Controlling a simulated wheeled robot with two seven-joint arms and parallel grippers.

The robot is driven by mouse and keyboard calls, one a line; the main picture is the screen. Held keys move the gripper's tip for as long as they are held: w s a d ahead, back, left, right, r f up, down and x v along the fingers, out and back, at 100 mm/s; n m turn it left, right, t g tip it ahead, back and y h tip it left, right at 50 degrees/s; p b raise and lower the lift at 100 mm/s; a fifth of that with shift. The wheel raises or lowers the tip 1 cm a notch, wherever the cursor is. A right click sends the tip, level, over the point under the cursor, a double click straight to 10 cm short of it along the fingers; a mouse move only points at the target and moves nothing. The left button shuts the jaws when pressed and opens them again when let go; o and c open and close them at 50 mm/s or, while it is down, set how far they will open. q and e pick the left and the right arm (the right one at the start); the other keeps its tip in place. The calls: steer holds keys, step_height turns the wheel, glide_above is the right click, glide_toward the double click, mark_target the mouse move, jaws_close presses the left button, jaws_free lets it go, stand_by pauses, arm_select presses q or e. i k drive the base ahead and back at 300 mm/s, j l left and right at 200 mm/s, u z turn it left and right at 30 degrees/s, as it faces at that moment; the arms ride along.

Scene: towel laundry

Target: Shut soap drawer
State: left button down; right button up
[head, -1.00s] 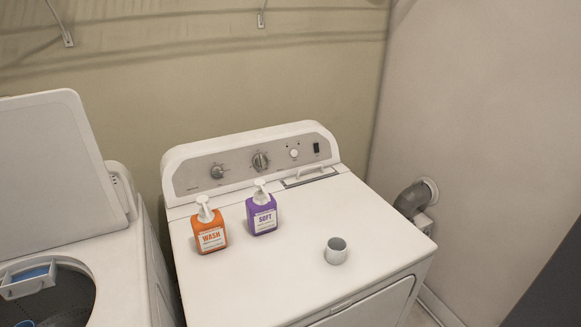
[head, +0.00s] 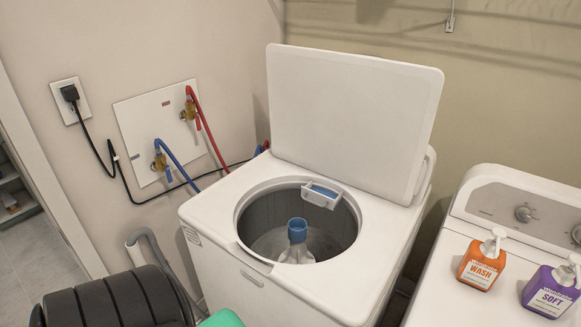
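The soap drawer (head: 322,194) is a small white tray with blue inside, at the back right rim of the washer's round opening. It sticks out over the tub. The white top-loading washer (head: 215,212) has its lid (head: 350,110) raised and leaning back. A clear agitator with a blue cap (head: 297,229) stands in the tub. Neither of my grippers is in view.
An orange WASH bottle (head: 481,264) and a purple SOFT bottle (head: 552,292) stand on the dryer (head: 448,290) at right. Red and blue hoses (head: 180,165) hang on the left wall. A black ribbed object (head: 115,300) and a green thing (head: 222,319) show at the bottom left.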

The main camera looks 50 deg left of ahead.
mark_target(321, 197)
steer(key=u, duration=1.35)
